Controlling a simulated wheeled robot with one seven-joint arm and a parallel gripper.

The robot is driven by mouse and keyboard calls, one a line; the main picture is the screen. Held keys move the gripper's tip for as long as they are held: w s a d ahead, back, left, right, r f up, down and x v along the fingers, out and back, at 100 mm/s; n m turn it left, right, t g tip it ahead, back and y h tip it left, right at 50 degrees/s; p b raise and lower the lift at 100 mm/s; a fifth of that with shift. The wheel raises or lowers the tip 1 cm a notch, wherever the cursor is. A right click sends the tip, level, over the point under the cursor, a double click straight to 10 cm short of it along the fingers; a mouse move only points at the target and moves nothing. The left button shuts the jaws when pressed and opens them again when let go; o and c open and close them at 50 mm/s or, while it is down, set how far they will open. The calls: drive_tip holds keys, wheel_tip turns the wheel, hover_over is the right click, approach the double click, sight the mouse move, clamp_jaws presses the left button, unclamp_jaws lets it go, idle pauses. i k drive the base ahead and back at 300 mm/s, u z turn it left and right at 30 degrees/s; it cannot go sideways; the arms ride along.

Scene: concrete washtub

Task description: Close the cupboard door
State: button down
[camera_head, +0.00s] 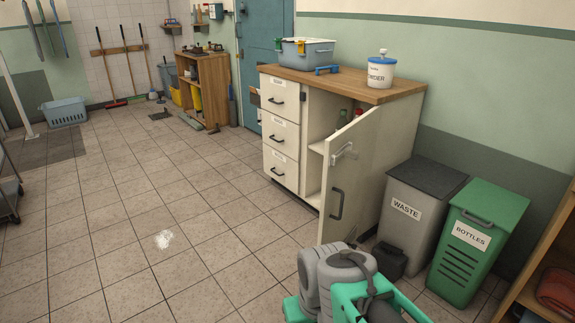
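The cupboard is a cream unit with a wooden top (330,82), standing against the green wall. Its door (358,172) is swung wide open toward me, hinged on the cupboard's right side. A dark vertical handle (337,204) is on the door's lower free side, and a pale bracket-like fitting (343,152) is higher up. Through the opening I see a shelf with bottles (342,118); the door hides part of the inside. My grey and teal arm shows at the bottom, in front of and below the door. I cannot make out my gripper's fingers.
A grey waste bin (412,215) and a green bottles bin (470,245) stand right of the door, with a small dark box (391,259) on the floor before them. Three drawers (280,130) are left of the opening. The tiled floor (150,220) at left is largely clear.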

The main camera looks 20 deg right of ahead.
sight(345, 184)
drive_tip(key=u, duration=0.35)
drive_tip(key=i, duration=0.85)
drive_tip(key=z, duration=0.25)
